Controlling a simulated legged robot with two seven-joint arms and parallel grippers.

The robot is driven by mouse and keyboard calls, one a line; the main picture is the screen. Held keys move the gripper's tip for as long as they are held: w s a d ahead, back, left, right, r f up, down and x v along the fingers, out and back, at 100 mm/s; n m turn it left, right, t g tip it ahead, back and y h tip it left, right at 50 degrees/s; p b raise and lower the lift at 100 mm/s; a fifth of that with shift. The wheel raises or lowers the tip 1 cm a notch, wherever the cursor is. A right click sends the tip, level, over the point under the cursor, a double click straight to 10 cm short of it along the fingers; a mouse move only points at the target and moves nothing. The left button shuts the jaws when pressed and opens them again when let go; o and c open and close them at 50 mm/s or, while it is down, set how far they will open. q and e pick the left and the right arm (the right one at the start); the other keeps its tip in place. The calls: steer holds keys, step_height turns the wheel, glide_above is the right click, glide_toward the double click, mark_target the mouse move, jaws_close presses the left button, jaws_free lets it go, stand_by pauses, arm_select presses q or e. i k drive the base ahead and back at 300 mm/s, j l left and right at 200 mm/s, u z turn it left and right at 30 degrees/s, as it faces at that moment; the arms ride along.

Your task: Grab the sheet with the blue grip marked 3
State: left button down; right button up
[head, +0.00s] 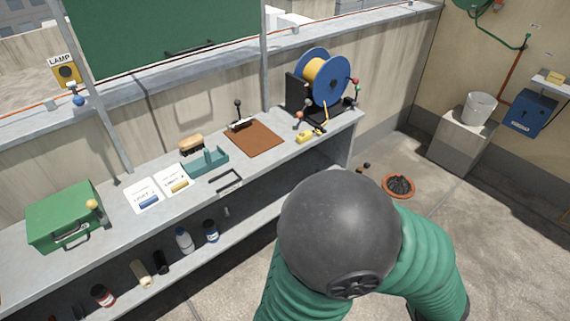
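Two white sheets lie side by side on the grey bench. The left sheet (141,189) has a blue grip (149,201) along its lower edge. The right sheet (171,174) has a yellow grip (180,185). There is print on both sheets, but it is too small for me to read a number. Neither of my grippers is in view. A large dark ball with green ribbed sleeves fills the lower right front, apart from the sheets in the picture.
A green case (65,217) stands left of the sheets, a teal tray (207,163) right of them. Farther right are a brown board (254,138) and a blue reel (312,64). Bottles stand on the shelf below. A terracotta pot (398,195) is on the floor.

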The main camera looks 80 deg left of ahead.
mark_target(144, 194)
steer(key=u, duration=3.9)
steer(key=i+l+u, duration=0.25)
steer(key=i, duration=0.2)
steer(key=i+l+u, duration=0.2)
steer(key=i, duration=0.3)
steer(key=i+l+u, duration=0.25)
steer(key=i+l, duration=0.05)
steer(key=i, duration=0.1)
